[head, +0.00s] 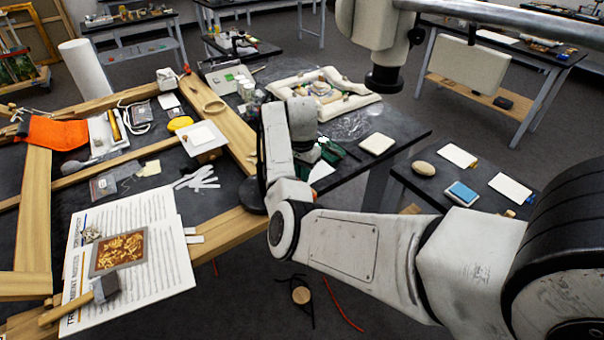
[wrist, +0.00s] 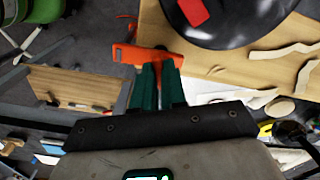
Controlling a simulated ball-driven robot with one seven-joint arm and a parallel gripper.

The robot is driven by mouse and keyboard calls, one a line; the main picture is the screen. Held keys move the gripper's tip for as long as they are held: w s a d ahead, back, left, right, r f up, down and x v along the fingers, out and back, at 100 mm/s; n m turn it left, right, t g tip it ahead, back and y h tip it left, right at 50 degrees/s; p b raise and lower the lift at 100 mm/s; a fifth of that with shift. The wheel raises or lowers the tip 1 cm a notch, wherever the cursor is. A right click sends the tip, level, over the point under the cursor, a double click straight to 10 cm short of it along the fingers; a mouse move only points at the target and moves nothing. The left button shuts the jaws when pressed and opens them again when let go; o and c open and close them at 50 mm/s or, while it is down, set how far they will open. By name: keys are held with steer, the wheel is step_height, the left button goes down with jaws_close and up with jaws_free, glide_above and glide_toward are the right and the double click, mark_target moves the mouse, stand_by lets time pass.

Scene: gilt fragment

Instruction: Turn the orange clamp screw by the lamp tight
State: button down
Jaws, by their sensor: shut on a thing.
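The orange clamp (wrist: 150,54) shows in the wrist view at the edge of a pale wooden board. My gripper (wrist: 159,72) has two green fingers that meet its orange part, and they are shut on the clamp screw. The fingers cover the screw itself, so its turn cannot be told. A glossy black round base (wrist: 235,20), which looks like the lamp's, stands on the board just right of the clamp, with a red patch on it. In the head view the black base (head: 252,196) shows partly behind my arm, and my fingers cannot be made out clearly.
Wooden frame bars (head: 225,130) cross the dark table. A printed sheet (head: 150,220) with a gilt fragment (head: 120,252) lies at the left. A side table (head: 440,185) with small blocks stands at the right.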

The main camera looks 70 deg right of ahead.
steer(key=m, duration=0.6)
steer(key=shift+m+b, duration=0.3)
steer(key=m+b, duration=0.1)
steer(key=m, duration=0.5)
steer(key=m+b, duration=0.1)
steer(key=m, duration=0.3)
steer(key=shift+w+m+b, duration=0.1)
steer(key=shift+m+b, duration=0.95)
steer(key=shift+m, duration=1.25)
steer(key=shift+r+m, duration=0.1)
steer(key=shift+m, duration=0.2)
steer(key=c, duration=1.2)
jaws_free()
step_height(320, 180, up, 11)
steer(key=shift+f+b, duration=0.15)
steer(key=shift+b, duration=0.9)
